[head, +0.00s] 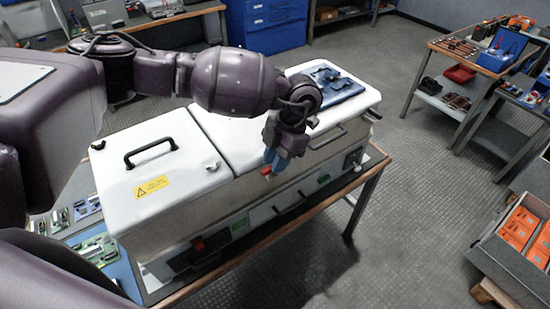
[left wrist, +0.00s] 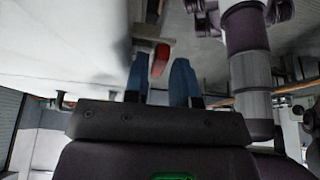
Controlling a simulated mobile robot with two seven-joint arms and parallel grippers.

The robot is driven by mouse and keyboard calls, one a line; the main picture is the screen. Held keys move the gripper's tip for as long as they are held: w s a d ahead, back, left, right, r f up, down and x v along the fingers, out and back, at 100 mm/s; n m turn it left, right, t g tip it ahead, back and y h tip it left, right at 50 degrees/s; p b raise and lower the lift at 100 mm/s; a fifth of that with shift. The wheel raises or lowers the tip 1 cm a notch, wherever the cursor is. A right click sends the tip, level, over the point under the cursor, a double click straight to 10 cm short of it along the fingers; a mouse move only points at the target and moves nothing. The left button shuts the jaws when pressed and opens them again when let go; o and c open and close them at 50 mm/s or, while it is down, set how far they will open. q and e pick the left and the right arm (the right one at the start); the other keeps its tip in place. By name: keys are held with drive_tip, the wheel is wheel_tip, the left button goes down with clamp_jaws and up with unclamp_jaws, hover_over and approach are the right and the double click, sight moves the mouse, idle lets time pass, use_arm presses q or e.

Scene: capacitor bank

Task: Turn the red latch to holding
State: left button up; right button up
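The red latch (head: 266,172) is a small red tab on the front face of the long white cabinet (head: 185,195), just below the lid edge. It also shows in the left wrist view (left wrist: 160,60), close to the fingertips. My left gripper (head: 277,158) points down in front of the cabinet, its blue fingers right beside the latch. In the left wrist view its two fingers (left wrist: 160,76) stand apart, with the latch at their tips, toward the gap. I cannot tell if they touch it. In the head view the fingers partly hide the latch's surroundings.
A red switch (head: 198,244) sits low on the cabinet front. The floor to the right is clear up to a tool cart (head: 470,62) and a crate of orange boxes (head: 512,262).

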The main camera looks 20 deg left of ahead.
use_arm(q)
drive_tip(key=shift+s+f, duration=0.1)
drive_tip(key=shift+f, duration=0.2)
drive_tip(key=shift+c, duration=0.4)
clamp_jaws()
